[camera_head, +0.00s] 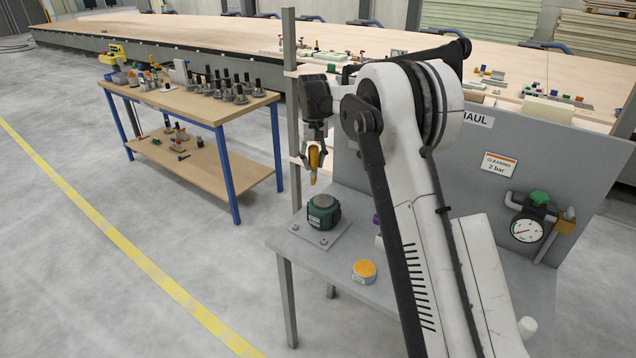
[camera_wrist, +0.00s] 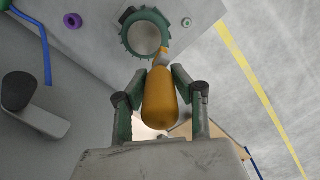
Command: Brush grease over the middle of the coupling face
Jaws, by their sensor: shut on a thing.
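The coupling (camera_head: 323,212) is a green block with ribbed sides and a round grey-brown face on top. It is bolted to a plate on the grey bench. In the wrist view the coupling (camera_wrist: 127,42) is a green ring around a pale round face. My gripper (camera_head: 314,160) is shut on the orange handle of a brush (camera_head: 314,157) and holds it tip down above the coupling, apparently with a gap. In the wrist view my gripper (camera_wrist: 160,77) grips the brush (camera_wrist: 160,100), whose tip overlaps the ring's right edge; contact cannot be told there.
A round tin with an orange top (camera_head: 364,268) stands on the grey bench (camera_head: 338,262) in front of the coupling. A purple-topped item (camera_head: 376,219) is partly behind my arm. A grey back panel (camera_head: 550,150) with a gauge (camera_head: 527,229) rises behind. A wooden workbench (camera_head: 180,98) stands left.

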